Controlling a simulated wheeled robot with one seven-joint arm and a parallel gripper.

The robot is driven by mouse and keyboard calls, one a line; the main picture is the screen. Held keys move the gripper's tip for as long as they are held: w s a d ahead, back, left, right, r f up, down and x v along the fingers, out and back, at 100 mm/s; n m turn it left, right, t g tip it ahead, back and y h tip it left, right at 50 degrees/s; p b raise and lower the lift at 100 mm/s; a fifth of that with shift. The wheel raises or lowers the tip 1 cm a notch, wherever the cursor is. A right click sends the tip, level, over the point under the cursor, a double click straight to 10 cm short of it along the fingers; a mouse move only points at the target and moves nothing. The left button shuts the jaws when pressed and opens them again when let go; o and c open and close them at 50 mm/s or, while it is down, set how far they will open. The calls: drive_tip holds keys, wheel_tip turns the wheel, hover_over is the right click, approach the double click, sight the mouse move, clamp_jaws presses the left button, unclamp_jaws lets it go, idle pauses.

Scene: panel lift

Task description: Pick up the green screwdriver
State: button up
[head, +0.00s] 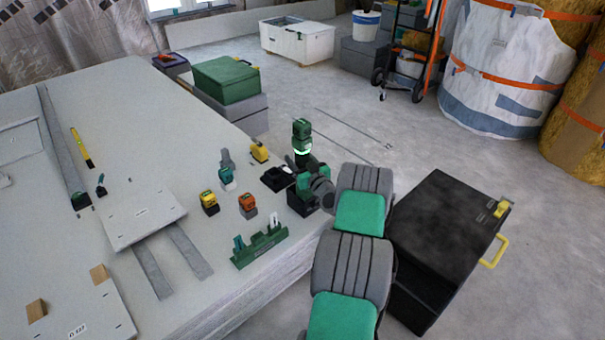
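A small tool with a dark green-teal handle (101,189) lies on the large pale panel stack at the left, right of a yellow level. It looks most like the green screwdriver, but it is too small to be certain. A green rack (259,248) near the stack's right edge holds upright teal-handled tools, whose kind I cannot tell. My arm reaches from the bottom to the stack's right edge. Its end (302,142), with a lit ring, is far right of the small tool. My gripper's fingers cannot be made out, nor whether they hold anything.
The panel stack (200,294) also bears a yellow level (82,147), a smaller board (144,213), and several colored tools or batteries, including an orange one (247,204). A black cabinet (440,230) stands right of my arm. Open floor lies beyond, with a green box (228,79) behind.

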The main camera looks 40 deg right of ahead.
clamp_jaws()
idle(0.4)
drive_tip(key=shift+r, duration=0.2)
